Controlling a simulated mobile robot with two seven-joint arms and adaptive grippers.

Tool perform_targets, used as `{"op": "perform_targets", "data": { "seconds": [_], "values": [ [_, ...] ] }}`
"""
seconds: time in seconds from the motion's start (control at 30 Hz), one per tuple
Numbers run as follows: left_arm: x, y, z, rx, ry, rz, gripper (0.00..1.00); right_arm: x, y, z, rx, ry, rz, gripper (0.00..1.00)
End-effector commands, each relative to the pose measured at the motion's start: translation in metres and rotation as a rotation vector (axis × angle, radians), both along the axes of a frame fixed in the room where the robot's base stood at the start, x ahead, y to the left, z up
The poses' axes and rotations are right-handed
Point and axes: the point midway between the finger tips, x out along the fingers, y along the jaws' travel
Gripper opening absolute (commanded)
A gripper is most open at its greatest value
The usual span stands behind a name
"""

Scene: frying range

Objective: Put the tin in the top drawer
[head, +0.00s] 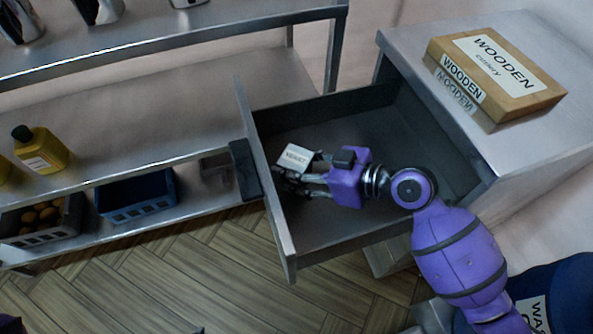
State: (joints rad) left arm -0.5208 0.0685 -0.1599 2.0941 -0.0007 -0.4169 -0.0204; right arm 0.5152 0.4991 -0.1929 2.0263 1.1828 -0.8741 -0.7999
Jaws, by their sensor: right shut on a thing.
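The top drawer (270,226) of the steel cabinet is pulled open, with a dark handle (244,170) on its front. My right gripper (303,178) is inside the drawer's outline, near its front panel. It is shut on the tin (295,157), a small thing with a white label. I cannot tell whether the tin touches the drawer floor. The gripper fingers hide part of the tin. The rest of the drawer floor (350,125) looks empty. My left gripper is not in view.
A wooden cutlery box (495,75) sits on the cabinet top (400,45). Steel shelves at left hold a yellow bottle (42,150), a blue crate (135,197) and a crate of round brown items (38,222). A blue bin (565,300) stands at the lower right.

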Motion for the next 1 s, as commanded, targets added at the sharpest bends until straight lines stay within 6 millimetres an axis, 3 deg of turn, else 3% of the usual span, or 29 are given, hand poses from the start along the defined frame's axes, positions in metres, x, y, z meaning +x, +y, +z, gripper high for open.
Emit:
{"op": "perform_targets", "data": {
  "seconds": [0.17, 0.93, 0.97, 1.0],
  "values": [
    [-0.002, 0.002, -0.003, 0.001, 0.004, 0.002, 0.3, 0.0, 0.0, -0.02, 0.001, 0.0, -0.001, 0.12],
    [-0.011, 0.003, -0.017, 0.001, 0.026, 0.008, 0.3, 0.0, 0.0, -0.032, 0.001, 0.0, 0.0, 0.12],
    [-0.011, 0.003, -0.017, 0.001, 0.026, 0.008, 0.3, 0.0, 0.0, -0.032, 0.0, 0.001, 0.0, 0.48],
    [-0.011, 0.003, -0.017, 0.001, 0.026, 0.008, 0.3, 0.0, 0.0, -0.032, 0.0, 0.0, 0.0, 0.54]
  ]
}}
